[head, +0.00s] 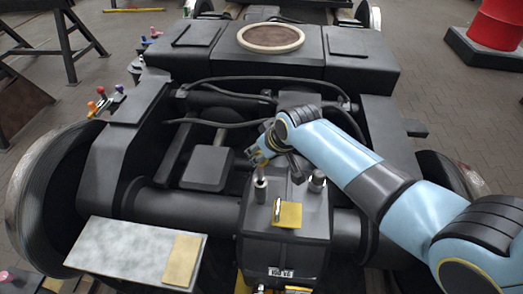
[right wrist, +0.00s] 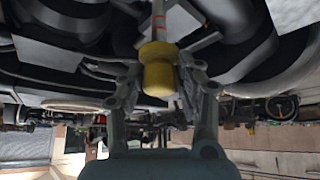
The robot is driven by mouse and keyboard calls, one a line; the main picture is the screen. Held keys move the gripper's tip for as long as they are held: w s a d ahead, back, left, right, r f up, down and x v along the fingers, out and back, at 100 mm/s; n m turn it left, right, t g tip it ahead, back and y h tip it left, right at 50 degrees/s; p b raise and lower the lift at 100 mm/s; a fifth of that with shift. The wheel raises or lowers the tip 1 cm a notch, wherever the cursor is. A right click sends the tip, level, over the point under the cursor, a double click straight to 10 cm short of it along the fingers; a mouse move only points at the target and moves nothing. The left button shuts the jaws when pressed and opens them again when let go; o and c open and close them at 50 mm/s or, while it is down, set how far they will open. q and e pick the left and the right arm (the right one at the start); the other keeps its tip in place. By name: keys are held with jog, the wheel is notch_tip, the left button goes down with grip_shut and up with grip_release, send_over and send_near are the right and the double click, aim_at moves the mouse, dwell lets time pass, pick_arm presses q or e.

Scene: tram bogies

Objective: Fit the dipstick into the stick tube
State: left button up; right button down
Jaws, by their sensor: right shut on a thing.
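My right gripper (head: 262,153) is above the dark gearbox housing (head: 285,240). In the right wrist view its fingers (right wrist: 158,95) are shut on the yellow handle of the dipstick (right wrist: 157,72). The dipstick's thin rod, with red and pale marks, runs from the handle to the top edge of that view. A short upright metal tube (head: 260,189) stands on the housing just below the gripper, and a second metal fitting (head: 317,182) stands to its right. I cannot tell whether the rod's tip is in the tube. My left gripper is not in view.
A yellow plate (head: 290,215) is on the housing in front of the tube. Black hoses (head: 225,123) cross the frame behind the gripper. A grey worktop (head: 125,250) with a tan pad (head: 182,260) is at lower left. Wheels (head: 45,185) flank the bogie.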

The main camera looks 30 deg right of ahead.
aim_at(262, 176)
jog(key=shift+r+p, duration=0.1)
jog(key=shift+p, duration=0.35)
dwell(1.1)
jog(key=shift+f+b, duration=3.75)
jog(key=shift+f, duration=1.4)
jog(key=c, duration=0.8)
grip_release()
jog(key=shift+r, duration=0.15)
jog(key=v, duration=1.1)
jog(key=shift+s+r, duration=0.3)
jog(key=shift+d, duration=0.1)
